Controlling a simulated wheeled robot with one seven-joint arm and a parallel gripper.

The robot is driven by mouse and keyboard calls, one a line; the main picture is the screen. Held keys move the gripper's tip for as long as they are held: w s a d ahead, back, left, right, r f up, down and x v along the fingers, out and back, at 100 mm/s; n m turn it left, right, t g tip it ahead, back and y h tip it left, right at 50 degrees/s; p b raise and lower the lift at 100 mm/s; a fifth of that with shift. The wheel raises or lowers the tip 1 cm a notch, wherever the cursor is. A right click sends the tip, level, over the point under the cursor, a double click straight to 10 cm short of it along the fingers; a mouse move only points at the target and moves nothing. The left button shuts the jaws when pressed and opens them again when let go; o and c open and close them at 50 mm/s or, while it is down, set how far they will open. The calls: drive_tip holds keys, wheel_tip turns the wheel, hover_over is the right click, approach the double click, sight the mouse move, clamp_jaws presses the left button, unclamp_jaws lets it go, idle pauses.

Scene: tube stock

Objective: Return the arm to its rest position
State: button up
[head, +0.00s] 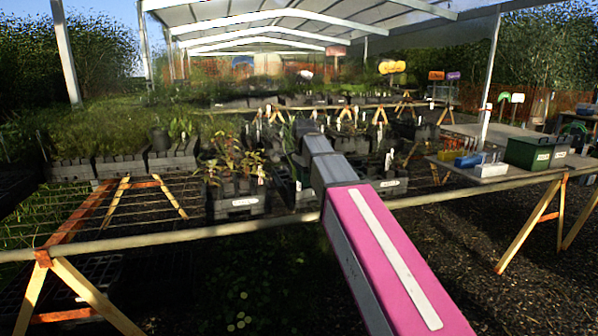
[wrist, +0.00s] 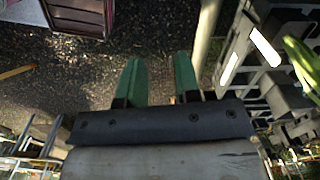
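My arm, with a pink link (head: 390,255) and a grey link (head: 330,170), reaches forward from the lower right to the middle of the head view, over the rail of the plant bench. Its far end lies among the plant trays there, and my gripper's fingers cannot be made out. In the wrist view my gripper (wrist: 158,65) shows two green fingers standing apart. The gap between them is empty, with dark gravel (wrist: 160,30) behind it.
A plant bench (head: 150,238) with black crates (head: 238,203) runs across the head view. At right a table (head: 520,178) holds a green box (head: 530,152), a white rack (head: 491,169) and colored tubes (head: 453,155). Gravel floor (head: 500,285) lies open at lower right.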

drive_tip(key=s+d+f+n, duration=0.4)
drive_tip(key=s+d+f, duration=0.1)
drive_tip(key=f, duration=0.6)
drive_tip(key=s+d+f+n, duration=0.4)
drive_tip(key=s+d+f, duration=0.2)
drive_tip(key=f, duration=0.6)
drive_tip(key=s+d+f+n, duration=0.5)
drive_tip(key=s+d+f, duration=0.1)
drive_tip(key=f, duration=0.6)
drive_tip(key=shift+s+f, duration=0.2)
drive_tip(key=shift+s, duration=0.45)
drive_tip(key=shift+d, duration=0.1)
